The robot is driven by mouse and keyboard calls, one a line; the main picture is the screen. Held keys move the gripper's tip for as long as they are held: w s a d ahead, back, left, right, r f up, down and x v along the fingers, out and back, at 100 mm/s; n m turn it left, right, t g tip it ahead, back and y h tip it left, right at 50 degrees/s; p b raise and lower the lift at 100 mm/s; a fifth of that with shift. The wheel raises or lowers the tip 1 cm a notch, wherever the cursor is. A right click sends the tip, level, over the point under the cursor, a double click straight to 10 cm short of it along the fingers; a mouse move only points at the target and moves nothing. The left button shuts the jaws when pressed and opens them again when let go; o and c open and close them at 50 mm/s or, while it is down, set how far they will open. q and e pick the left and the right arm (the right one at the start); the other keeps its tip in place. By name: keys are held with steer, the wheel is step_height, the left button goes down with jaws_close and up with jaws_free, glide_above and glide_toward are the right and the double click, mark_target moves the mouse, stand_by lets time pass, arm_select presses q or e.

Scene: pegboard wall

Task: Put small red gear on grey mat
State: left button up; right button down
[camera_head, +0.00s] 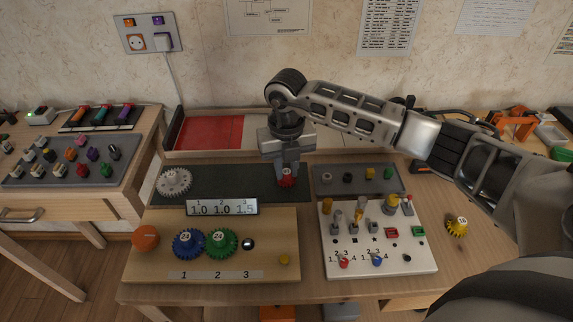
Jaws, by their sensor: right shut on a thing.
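The small red gear (287,182) is between the fingertips of my right gripper (286,172), at the right part of the dark grey mat (235,190). My right gripper points down and is shut on the gear. The gear is at or just above the mat; I cannot tell whether it touches. A larger light grey gear (174,182) lies at the mat's left end. My left gripper is not in view.
A wooden gear board (270,262) with a blue gear (188,243), a green gear (222,243) and a display (222,208) stands in front of the mat. A white peg panel (400,262) is to the right. A yellow gear (457,227) lies farther right. The mat's middle is clear.

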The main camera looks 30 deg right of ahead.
mark_target(286, 172)
steer(key=shift+f, duration=0.2)
steer(key=c, duration=1.3)
jaws_free()
steer(key=shift+r, duration=0.1)
steer(key=shift+r, duration=0.15)
step_height(286, 172, up, 12)
steer(key=shift+r, duration=0.1)
